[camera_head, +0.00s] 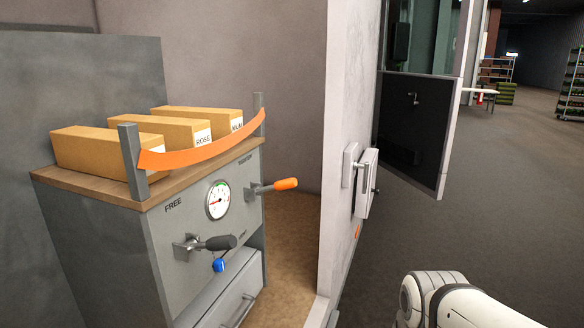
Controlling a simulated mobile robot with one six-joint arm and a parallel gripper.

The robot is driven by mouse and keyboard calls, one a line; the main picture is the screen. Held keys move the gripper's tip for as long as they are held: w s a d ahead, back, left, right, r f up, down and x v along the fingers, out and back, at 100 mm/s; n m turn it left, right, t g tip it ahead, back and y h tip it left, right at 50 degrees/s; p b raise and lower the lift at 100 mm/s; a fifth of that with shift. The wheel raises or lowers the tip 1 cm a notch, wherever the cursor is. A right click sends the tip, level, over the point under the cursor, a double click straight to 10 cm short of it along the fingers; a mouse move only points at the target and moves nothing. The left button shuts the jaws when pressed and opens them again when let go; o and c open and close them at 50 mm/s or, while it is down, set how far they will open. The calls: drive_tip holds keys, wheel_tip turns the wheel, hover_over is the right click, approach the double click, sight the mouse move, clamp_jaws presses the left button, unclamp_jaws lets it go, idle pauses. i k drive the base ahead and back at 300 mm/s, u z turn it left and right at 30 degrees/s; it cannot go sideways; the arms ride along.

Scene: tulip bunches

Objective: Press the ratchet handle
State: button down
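A grey cabinet (160,245) stands at the left with two levers on its front. One lever has an orange grip (286,184) and sticks out to the right near the upper right edge. The other has a dark grip (219,243) on a metal mount, lower and to the left, with a blue tag (219,265) hanging below it. I cannot tell for certain which is the ratchet handle. An orange strap (205,150) runs between two grey posts on the cabinet top. A white part of my arm shows at the bottom right; my gripper is not in view.
A round gauge (218,200) sits between the levers. Several cardboard boxes (100,150) lie behind the strap. A pale wall edge (345,130) with a latch box (365,183) stands between the cabinet and my arm. Open floor (500,200) lies to the right.

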sight(282, 185)
drive_tip(key=i, duration=1)
